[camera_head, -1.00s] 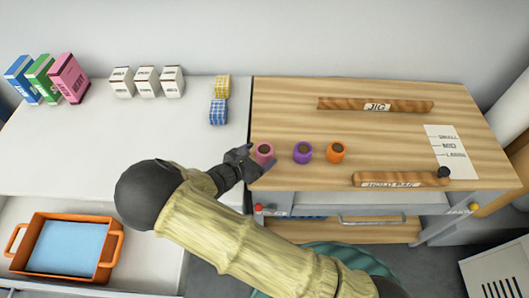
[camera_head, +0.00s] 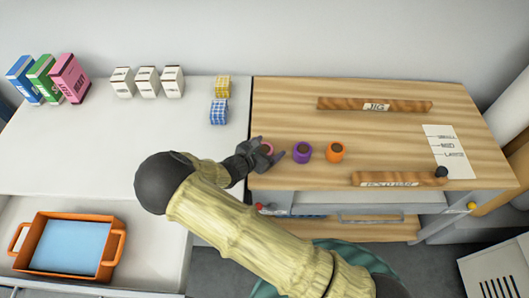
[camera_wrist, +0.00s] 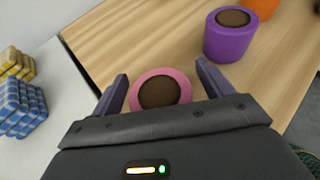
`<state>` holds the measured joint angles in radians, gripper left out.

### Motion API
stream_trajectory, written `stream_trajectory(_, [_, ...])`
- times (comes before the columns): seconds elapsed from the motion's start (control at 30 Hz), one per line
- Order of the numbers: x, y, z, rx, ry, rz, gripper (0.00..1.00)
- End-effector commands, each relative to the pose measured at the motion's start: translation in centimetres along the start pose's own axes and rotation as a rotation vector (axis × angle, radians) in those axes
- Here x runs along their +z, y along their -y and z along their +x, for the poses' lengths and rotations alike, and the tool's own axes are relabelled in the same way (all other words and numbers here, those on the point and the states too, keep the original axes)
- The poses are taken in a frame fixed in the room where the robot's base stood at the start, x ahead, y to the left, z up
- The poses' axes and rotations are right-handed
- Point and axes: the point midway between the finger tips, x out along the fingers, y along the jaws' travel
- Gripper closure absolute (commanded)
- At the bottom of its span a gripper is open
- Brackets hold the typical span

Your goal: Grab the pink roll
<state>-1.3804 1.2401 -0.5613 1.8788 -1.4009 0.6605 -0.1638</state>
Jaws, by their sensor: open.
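The pink roll (camera_wrist: 161,88) stands upright on the wooden bench top, with a brown round centre on top. In the wrist view it sits between the two open fingers of my gripper (camera_wrist: 163,88), with a gap visible at each side. In the head view my gripper (camera_head: 265,153) is at the left edge of the wooden top and hides most of the pink roll (camera_head: 267,147). My gripper is open and holds nothing.
A purple roll (camera_head: 302,152) stands close to the right of the pink one, then an orange roll (camera_head: 336,152). Wooden bars (camera_head: 375,105) lie behind and in front. Blue (camera_head: 219,112) and yellow (camera_head: 222,87) checkered blocks stand left on the white counter (camera_head: 150,130).

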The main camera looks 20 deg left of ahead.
Motion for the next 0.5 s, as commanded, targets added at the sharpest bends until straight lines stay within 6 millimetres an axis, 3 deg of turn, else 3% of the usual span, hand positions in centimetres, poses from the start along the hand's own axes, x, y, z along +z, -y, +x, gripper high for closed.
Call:
stream_trajectory(0.13, [0.00,0.00,-0.02,0.000,0.000,0.000,0.25])
stream_trajectory(0.37, [0.01,0.00,-0.02,0.000,0.000,0.000,0.70])
stream_trajectory(0.5, [0.02,-0.01,-0.03,0.000,0.000,0.000,0.71])
